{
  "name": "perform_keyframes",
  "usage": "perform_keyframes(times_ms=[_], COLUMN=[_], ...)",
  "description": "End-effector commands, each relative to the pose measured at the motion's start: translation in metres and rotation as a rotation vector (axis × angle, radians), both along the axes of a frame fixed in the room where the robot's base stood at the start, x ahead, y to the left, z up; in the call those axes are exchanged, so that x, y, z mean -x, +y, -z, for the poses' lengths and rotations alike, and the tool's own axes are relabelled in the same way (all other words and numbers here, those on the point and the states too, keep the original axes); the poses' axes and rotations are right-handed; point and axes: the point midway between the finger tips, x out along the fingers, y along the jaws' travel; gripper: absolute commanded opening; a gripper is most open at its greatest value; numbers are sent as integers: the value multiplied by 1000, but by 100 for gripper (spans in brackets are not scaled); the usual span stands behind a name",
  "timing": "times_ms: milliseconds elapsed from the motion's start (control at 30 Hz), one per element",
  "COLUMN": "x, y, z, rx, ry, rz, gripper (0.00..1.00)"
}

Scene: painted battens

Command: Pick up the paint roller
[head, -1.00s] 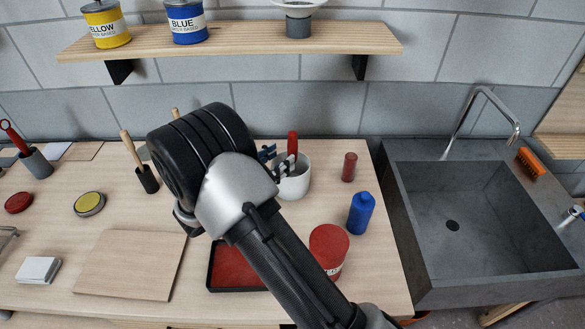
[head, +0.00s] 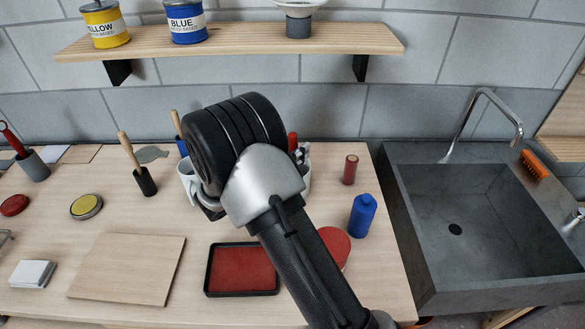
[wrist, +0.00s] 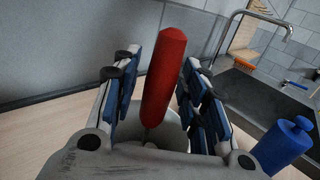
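A red handle (wrist: 163,75), seemingly the paint roller's, stands tilted in a white cup (wrist: 165,130) in the wrist view. Its lower end is hidden in the cup. My gripper (wrist: 160,95) is open, with one blue-padded finger on each side of the handle. A narrow gap shows on the left; on the right I cannot tell whether the pad touches.
A red-filled tray (head: 241,270), a red can (head: 335,245), a blue bottle (head: 362,215) and a small red cylinder (head: 349,170) stand nearby. A sink (head: 460,215) lies right; a shelf (head: 240,40) hangs above.

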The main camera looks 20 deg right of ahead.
Motion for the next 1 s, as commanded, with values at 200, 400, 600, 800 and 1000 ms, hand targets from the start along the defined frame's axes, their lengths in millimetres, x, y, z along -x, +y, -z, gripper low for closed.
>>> perform_keyframes(times_ms=[200,400,600,800,1000], x=[0,0,0,0,0], y=[0,0,0,0,0], z=[0,0,0,-1,-14], rx=[0,0,0,0,0], ry=[0,0,0,0,-2], rz=[0,0,0,0,0], gripper=[23,9,0,0,0])
